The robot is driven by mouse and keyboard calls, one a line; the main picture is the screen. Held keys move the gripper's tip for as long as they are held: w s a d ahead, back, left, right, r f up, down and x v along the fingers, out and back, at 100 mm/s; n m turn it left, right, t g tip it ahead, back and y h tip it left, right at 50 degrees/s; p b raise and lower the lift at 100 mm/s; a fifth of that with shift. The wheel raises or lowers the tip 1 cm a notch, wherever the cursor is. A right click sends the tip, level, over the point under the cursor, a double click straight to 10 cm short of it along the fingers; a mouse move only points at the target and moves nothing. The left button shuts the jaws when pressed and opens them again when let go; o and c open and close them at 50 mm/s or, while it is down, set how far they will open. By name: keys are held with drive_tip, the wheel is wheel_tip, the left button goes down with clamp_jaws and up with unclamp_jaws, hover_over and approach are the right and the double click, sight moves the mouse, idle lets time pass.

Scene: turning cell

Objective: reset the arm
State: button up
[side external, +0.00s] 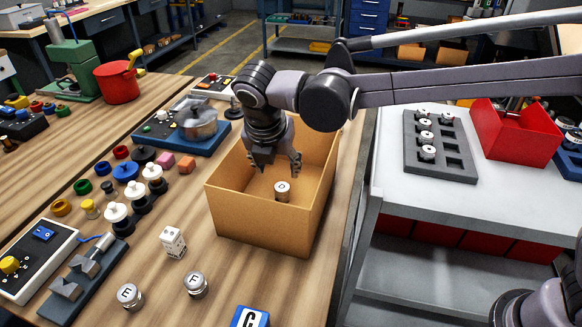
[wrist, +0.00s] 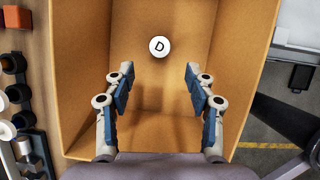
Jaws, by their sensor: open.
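My gripper (side external: 276,160) is inside the upper part of an open cardboard box (side external: 250,225), pointing down. In the wrist view my gripper (wrist: 157,90) has its two fingers spread wide with nothing between them. A small metal cylinder marked D (side external: 283,191) stands on the box floor. In the wrist view the D cylinder (wrist: 159,46) lies beyond the fingertips, apart from them. My arm reaches in from the right, above the box.
Cylinders marked E (side external: 130,297) and F (side external: 196,285) and a white die-like block (side external: 172,242) stand in front of the box. A blue fixture (side external: 185,135) is at its left. At right, a grey tray (side external: 463,165) and a red bin (side external: 515,135) sit on a white cart.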

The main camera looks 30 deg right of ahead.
drive_tip(key=shift+v, duration=0.8)
drive_tip(key=d+r+m+t+y, duration=0.1)
drive_tip(key=d+r+m, duration=0.2)
drive_tip(key=d+m, duration=0.45)
drive_tip(key=d+r+m+t+y, duration=0.1)
drive_tip(key=d+r+m, duration=0.2)
drive_tip(key=d+m, duration=0.5)
drive_tip(key=s+d+f+m, duration=0.2)
drive_tip(key=s+d+m, duration=0.1)
drive_tip(key=s+m, duration=0.1)
drive_tip(key=s+d+f+m+t, duration=0.1)
drive_tip(key=s+d+f+m, duration=0.2)
drive_tip(key=s, duration=0.4)
drive_tip(key=s+d+f+m+y, duration=0.1)
drive_tip(key=s+d+f+m, duration=0.2)
drive_tip(key=s+m, duration=0.2)
drive_tip(key=shift+s+d+f+t, duration=0.25)
drive_tip(key=shift+s+d+t, duration=0.1)
drive_tip(key=shift+s+t, duration=0.1)
